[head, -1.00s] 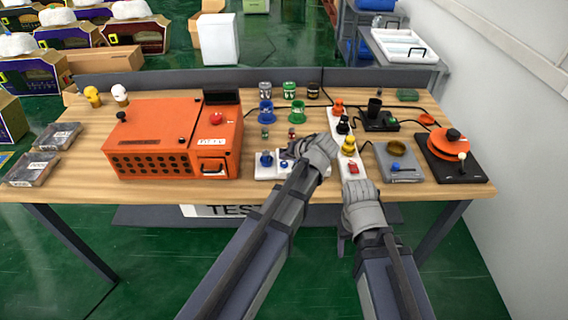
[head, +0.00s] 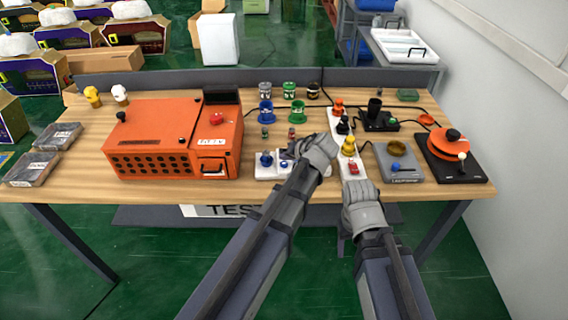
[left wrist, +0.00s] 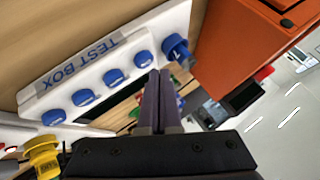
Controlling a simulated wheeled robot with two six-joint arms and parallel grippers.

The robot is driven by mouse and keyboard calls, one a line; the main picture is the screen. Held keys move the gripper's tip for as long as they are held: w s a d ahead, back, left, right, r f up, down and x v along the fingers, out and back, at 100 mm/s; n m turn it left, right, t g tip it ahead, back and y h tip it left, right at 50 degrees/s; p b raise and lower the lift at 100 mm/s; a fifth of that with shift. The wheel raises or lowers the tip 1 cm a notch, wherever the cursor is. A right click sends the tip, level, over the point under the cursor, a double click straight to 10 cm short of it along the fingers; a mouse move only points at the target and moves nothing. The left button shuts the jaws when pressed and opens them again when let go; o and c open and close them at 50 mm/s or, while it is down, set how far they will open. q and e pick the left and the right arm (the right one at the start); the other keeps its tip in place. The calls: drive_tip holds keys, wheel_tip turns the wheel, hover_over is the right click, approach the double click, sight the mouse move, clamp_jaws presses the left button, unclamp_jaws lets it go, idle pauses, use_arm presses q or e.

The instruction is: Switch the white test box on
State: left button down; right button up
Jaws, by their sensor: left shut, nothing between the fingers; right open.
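The white test box (head: 263,174) lies near the table's front edge, just right of the orange machine. In the left wrist view the box (left wrist: 158,28) shows its "TEST BOX" label, a row of blue knobs (left wrist: 114,76) and a taller blue knob (left wrist: 176,47) at one end. My left gripper (head: 290,151) is shut and empty over the box, hiding part of it in the head view. Its fingertips (left wrist: 158,74) appear close to the blue knob at the row's end; contact cannot be told. My right gripper (head: 354,180) is open by the white strip's front end.
The orange machine (head: 150,132) stands left of the box. A white strip (head: 344,159) with orange, black, yellow and red parts lies to the right. Beyond it are a grey device (head: 402,175) and an orange disc device (head: 450,146). Blue (head: 266,113) and green (head: 298,113) holders stand behind.

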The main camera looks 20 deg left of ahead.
sight(286, 166)
use_arm(q)
drive_tip(key=shift+f+b, duration=0.45)
drive_tip(key=shift+f+b, duration=0.4)
drive_tip(key=shift+b, duration=0.05)
idle(0.8)
drive_tip(key=shift+r, duration=0.1)
drive_tip(key=shift+r+p, duration=0.75)
drive_tip(key=shift+p, duration=0.15)
drive_tip(key=shift+r, duration=0.15)
wheel_tip(286, 166, up, 5)
drive_tip(key=p, duration=0.5)
